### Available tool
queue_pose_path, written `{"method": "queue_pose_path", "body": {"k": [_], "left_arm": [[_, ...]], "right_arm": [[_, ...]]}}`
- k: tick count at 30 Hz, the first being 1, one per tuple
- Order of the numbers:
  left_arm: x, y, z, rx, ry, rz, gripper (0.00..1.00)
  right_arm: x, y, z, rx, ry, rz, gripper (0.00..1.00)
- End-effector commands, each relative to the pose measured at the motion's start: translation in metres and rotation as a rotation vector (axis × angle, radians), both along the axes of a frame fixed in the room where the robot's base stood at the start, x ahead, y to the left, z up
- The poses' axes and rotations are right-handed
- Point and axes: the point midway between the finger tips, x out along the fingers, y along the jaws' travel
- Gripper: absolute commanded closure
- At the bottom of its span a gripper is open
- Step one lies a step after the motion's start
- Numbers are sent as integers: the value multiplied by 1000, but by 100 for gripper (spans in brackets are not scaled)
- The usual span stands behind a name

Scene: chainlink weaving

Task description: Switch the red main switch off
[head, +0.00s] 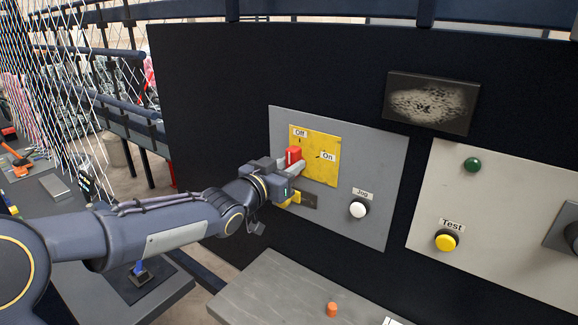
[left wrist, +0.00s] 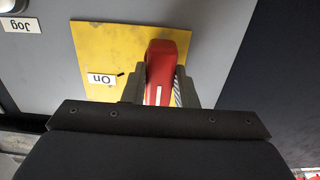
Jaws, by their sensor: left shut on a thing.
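The red main switch (head: 293,154) is a rotary handle on a yellow plate (head: 322,173) of the grey panel. An "Off" label (head: 300,133) is above it and an "On" label (head: 327,156) to its right. My left gripper (head: 291,168) is shut on the handle. In the left wrist view the red handle (left wrist: 167,62) stands between the two fingers, roughly upright, with a white line along it. There the "On" label (left wrist: 102,79) shows upside down and "Off" is hidden. My right gripper is not in view.
A white Jog button (head: 358,209) is right of the switch on the same panel. Another panel farther right has a green lamp (head: 472,164) and a yellow Test button (head: 446,240). A grey table (head: 270,293) with an orange piece (head: 331,309) is below.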

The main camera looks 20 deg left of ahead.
Motion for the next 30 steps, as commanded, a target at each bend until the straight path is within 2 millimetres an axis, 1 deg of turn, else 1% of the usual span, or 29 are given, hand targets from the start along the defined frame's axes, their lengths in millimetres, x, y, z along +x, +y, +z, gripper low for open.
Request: {"method": "queue_pose_path", "body": {"k": [1,6,14,17,20,24,27,30], "left_arm": [[0,0,0,-3,2,0,73],[0,0,0,-2,2,0,53],[-1,0,0,-1,0,0,53],[-7,3,-1,-1,0,1,53],[-20,8,-1,1,-1,2,53],[-44,17,0,2,-2,3,53],[-58,22,0,1,-1,3,53],[-68,25,0,0,0,2,53]], "right_arm": [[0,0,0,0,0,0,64],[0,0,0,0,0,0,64],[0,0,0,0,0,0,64],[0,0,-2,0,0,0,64],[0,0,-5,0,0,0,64],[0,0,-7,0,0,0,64],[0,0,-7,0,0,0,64],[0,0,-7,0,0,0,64]]}}
